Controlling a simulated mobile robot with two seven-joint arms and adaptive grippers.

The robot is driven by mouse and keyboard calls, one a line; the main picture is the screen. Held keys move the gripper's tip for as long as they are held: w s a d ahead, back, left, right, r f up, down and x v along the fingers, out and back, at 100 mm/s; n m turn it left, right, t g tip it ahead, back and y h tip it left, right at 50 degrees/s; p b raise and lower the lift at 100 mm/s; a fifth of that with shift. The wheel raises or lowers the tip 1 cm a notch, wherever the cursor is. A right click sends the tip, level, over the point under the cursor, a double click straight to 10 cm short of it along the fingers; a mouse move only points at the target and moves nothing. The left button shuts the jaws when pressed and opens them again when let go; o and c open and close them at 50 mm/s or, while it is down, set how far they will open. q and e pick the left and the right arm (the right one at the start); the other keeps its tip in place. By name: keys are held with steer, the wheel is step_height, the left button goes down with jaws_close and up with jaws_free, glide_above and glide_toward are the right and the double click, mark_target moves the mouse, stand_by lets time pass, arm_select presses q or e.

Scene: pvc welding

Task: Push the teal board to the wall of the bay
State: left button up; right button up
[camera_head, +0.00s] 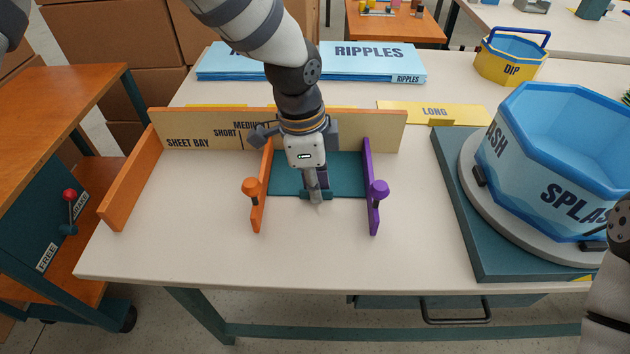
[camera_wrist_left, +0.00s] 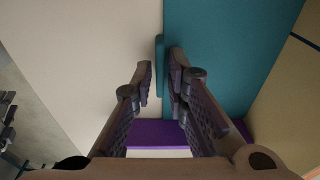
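The teal board (camera_head: 345,180) lies flat on the table between an orange side rail (camera_head: 257,200) and a purple side rail (camera_head: 374,205). Its far edge is at or very close to the tan bay wall (camera_head: 190,130); I cannot tell if they touch. My left gripper (camera_head: 314,200) points down at the board's near edge. In the left wrist view, the open fingers (camera_wrist_left: 160,75) straddle the raised teal lip (camera_wrist_left: 159,60), with a gap on the near side. The board also shows there (camera_wrist_left: 220,50). My right gripper is out of view.
A blue SPLASH tub (camera_head: 560,150) stands on a round base at the right. A yellow LONG strip (camera_head: 432,112) and blue RIPPLES boards (camera_head: 375,60) lie behind the bay. An orange end wall (camera_head: 130,195) closes the bay's left. The table's front is clear.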

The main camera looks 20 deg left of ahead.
arm_select(q)
steer(key=o, duration=0.6)
steer(key=shift+o, duration=0.2)
step_height(320, 180, up, 12)
steer(key=a, duration=0.1)
steer(key=shift+s+a, duration=0.2)
steer(key=shift+f, duration=0.1)
